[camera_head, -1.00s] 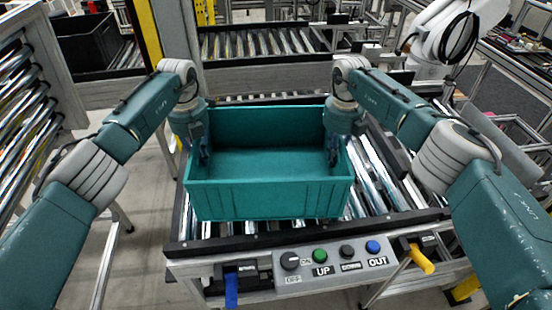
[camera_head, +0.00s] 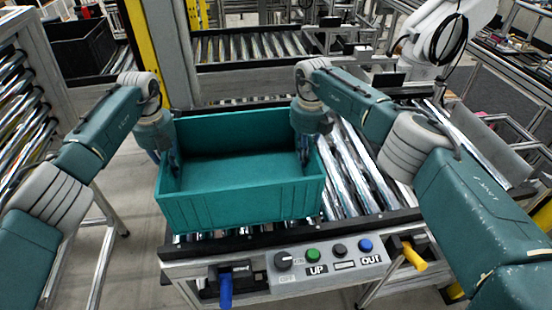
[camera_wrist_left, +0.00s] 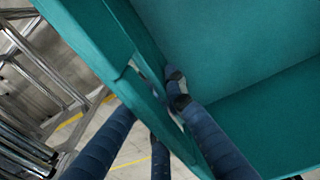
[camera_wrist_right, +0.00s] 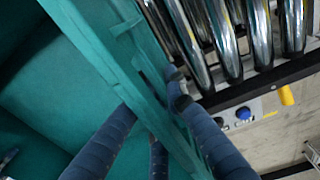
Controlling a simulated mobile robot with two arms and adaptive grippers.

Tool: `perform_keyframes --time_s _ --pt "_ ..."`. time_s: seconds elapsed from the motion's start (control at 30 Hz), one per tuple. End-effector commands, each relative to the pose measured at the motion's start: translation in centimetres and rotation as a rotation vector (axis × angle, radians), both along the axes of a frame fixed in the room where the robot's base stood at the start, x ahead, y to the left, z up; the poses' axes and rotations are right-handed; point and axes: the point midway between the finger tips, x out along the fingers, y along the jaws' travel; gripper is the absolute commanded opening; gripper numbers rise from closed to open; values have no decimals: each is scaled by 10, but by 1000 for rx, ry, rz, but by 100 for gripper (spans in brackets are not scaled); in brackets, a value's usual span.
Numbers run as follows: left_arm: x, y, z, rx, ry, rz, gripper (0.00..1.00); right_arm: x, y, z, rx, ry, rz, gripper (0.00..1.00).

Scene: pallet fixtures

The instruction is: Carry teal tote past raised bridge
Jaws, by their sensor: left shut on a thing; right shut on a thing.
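The teal tote (camera_head: 240,208) is open-topped and looks empty and level at the left part of the near roller conveyor, its left end reaching past the conveyor's left edge. My left gripper (camera_head: 170,165) is shut on its left wall, and my right gripper (camera_head: 304,150) is shut on its right wall. In the left wrist view the fingers (camera_wrist_left: 152,98) straddle the tote wall (camera_wrist_left: 95,45), with floor below. In the right wrist view the fingers (camera_wrist_right: 150,100) straddle the opposite wall (camera_wrist_right: 95,40). I cannot tell whether the tote's base touches the rollers, or which structure is the raised bridge.
The near conveyor's rollers (camera_head: 358,175) are bare right of the tote. A control panel (camera_head: 328,264) with buttons is on its front, between a blue handle (camera_head: 225,290) and a yellow handle (camera_head: 414,257). A yellow post (camera_head: 142,40) stands behind; a roller rack (camera_head: 22,115) stands left.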

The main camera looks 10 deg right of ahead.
Motion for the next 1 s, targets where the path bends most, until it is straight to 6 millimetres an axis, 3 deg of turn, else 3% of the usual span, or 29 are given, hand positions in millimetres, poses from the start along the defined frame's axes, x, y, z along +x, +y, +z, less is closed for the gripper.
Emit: perform_keyframes --time_s 0.27,1.0 --pt "0 0 -8 0 -1 -1 0 1 0 -7 1 -3 0 0" --pt "0 0 -50 0 -1 0 0 1 1 -50 1 -3 0 0"
